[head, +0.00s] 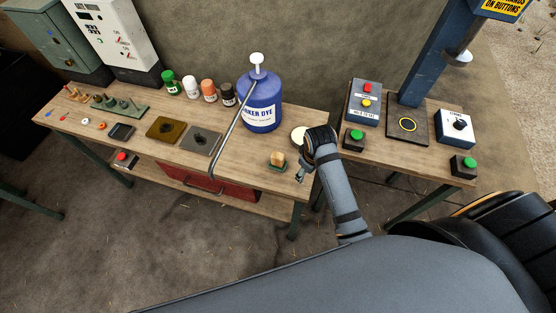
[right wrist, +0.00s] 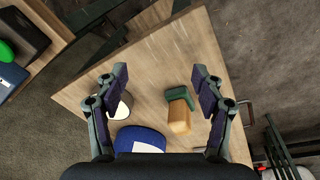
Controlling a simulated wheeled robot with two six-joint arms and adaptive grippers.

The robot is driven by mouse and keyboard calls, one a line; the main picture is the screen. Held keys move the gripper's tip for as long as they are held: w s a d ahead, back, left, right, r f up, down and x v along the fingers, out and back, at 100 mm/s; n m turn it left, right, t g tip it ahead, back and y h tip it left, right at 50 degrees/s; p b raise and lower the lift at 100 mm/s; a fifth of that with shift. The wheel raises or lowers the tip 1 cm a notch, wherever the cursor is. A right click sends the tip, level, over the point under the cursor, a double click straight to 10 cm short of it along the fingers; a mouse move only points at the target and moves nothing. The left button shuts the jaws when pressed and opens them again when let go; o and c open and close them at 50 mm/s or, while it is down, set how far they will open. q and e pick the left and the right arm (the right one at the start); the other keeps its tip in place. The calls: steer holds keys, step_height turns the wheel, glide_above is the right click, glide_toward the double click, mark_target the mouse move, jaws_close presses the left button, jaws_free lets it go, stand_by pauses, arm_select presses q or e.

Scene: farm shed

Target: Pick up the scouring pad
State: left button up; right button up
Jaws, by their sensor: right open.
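The scouring pad (head: 278,158) is a small tan block with green at its base, near the front right corner of the wooden bench in the head view. In the right wrist view, the pad (right wrist: 179,117) shows a tan block with dark green at one end and beside it; I cannot tell how these green parts join. My right gripper (head: 303,174) is just right of the pad in the head view. In the right wrist view, its open fingers (right wrist: 159,75) are apart and empty, with the pad below, nearer the right finger. My left gripper is not in view.
A blue dye jug (head: 260,103) with a pump stands behind the pad. A pale round disc (head: 298,135) lies by my right arm. A control-box table (head: 398,157) stands to the right.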

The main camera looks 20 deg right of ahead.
mark_target(279, 154)
steer(key=w+a+r+n, duration=0.1)
steer(key=w+a, duration=0.1)
steer(key=w, duration=0.1)
steer(key=w+a+r+n+g, duration=0.1)
steer(key=w+a+r+n, duration=0.1)
steer(key=w+a, duration=0.1)
steer(key=w+a+r+n, duration=0.1)
steer(key=w+a+n, duration=0.1)
steer(key=w, duration=0.1)
steer(key=shift+w+a+r+g+y, duration=0.15)
steer(key=shift+w+r+g+y, duration=0.15)
step_height(279, 154, down, 5)
steer(key=shift+s+r+p, duration=0.1)
steer(key=shift+s+p, duration=0.05)
steer(key=shift+p, duration=0.4)
steer(key=f, duration=0.2)
steer(key=f+p, duration=0.1)
steer(key=f, duration=0.1)
steer(key=shift+a+f, duration=0.2)
steer(key=shift+f, duration=0.65)
steer(key=c, duration=1.2)
